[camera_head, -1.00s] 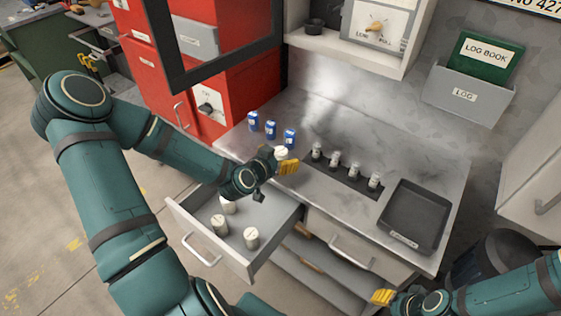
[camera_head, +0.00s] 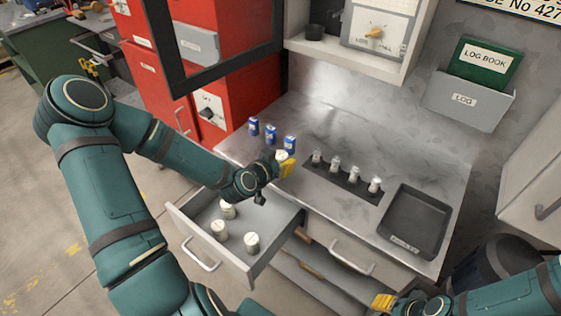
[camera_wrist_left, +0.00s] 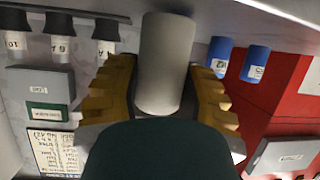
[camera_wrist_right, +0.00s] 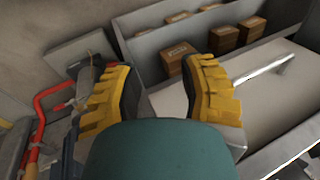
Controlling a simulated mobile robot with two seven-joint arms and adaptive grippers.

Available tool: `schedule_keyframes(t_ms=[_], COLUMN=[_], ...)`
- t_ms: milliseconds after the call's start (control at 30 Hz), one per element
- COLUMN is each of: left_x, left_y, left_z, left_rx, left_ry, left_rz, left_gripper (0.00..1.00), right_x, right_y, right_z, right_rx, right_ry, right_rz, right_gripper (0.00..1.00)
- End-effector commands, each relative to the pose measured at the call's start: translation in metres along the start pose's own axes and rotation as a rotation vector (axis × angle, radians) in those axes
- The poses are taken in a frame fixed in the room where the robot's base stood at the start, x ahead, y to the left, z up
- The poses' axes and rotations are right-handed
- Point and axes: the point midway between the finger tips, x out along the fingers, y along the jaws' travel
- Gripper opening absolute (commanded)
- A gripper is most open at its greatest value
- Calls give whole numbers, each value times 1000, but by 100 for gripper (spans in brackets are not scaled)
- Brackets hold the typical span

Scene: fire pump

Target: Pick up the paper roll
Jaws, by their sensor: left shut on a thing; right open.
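A white paper roll (camera_wrist_left: 166,62) is between the yellow fingers of my left gripper (camera_wrist_left: 160,95) in the left wrist view. The fingers are shut on its sides. In the head view my left gripper (camera_head: 284,164) is at the counter's front left, and the held roll (camera_head: 281,155) shows as a small white top. More white rolls (camera_head: 251,242) stand in the open drawer (camera_head: 205,232) below that arm. My right gripper (camera_head: 383,301) is open and empty at the lower right, in front of the cabinet. Its yellow fingers (camera_wrist_right: 165,88) are spread apart in the right wrist view.
Several blue cans (camera_head: 271,131) stand on the counter (camera_head: 340,140) behind the left gripper. A black holder (camera_head: 342,183) with several small jars and a dark tray (camera_head: 414,220) are to the right. Red cabinets (camera_head: 240,95) stand at the back left. The counter's middle back is clear.

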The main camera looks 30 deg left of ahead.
Motion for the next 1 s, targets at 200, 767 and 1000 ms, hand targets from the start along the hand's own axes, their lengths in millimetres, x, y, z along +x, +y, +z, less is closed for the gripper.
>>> schedule_keyframes(t_ms=[200, 767, 1000], left_x=[-12, -36, -36], left_y=[0, 0, 0], left_z=[-30, -88, -88], left_rx=[8, 3, 2], left_ry=[3, 1, 1], left_rz=[0, 1, 1], left_gripper=[2, 2, 2], right_x=[-11, -28, -28], right_y=[-4, -11, -10], right_z=[1, 3, 3], right_rx=[1, 2, 2], right_ry=[-5, -15, -15], right_rz=[0, -1, -1], right_gripper=[41, 41, 41])
